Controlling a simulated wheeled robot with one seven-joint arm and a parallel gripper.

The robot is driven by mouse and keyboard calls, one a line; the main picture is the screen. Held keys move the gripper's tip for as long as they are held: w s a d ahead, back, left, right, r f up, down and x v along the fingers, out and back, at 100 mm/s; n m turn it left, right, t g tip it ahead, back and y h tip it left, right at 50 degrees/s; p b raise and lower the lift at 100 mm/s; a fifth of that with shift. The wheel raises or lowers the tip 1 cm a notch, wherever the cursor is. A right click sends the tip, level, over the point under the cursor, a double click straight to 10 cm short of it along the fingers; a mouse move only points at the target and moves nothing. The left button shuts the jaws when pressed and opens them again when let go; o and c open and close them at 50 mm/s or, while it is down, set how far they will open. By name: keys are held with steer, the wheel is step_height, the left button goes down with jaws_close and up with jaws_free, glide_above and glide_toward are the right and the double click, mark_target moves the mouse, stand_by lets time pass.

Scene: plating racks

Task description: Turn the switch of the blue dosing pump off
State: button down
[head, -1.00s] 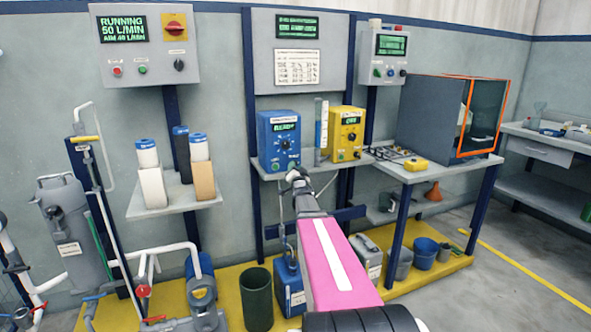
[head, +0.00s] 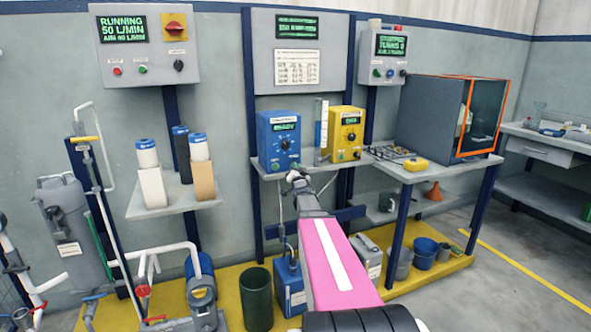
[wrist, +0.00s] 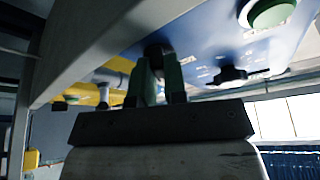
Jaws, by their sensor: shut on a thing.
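The blue dosing pump (head: 267,146) stands on the wall shelf, with a lit green display that seems to read READY and a dial on its front. In the head view my gripper (head: 296,176) is at the pump's lower front edge, and the switch is too small to make out there. In the wrist view the fingers (wrist: 157,88) are closed around a small dark part, apparently the switch (wrist: 156,50), at the edge of the blue front panel (wrist: 205,45). The fingers partly hide it, so its setting cannot be read.
The yellow pump (head: 345,132) stands close to the right, with a clear upright tube (head: 321,135) between the pumps. The shelf edge (head: 262,172) runs just behind my gripper. A black knob (wrist: 230,74) and a green round button (wrist: 268,12) are on the blue panel.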

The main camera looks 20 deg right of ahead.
steer(key=n+y, duration=0.3)
steer(key=n, duration=0.3)
steer(key=n+y, duration=0.3)
steer(key=n, duration=0.3)
steer(key=n+g+y, duration=0.1)
steer(key=n+y, duration=0.2)
steer(key=n, duration=0.3)
steer(key=shift+d, duration=0.4)
steer(key=shift+n, duration=0.4)
steer(key=c, duration=1.2)
jaws_free()
steer(key=shift+o, duration=0.2)
steer(key=shift+s, duration=0.1)
steer(key=v, duration=1)
steer(key=shift+s+d+f, duration=0.15)
steer(key=shift+s+f, duration=0.05)
steer(key=shift+s, duration=0.05)
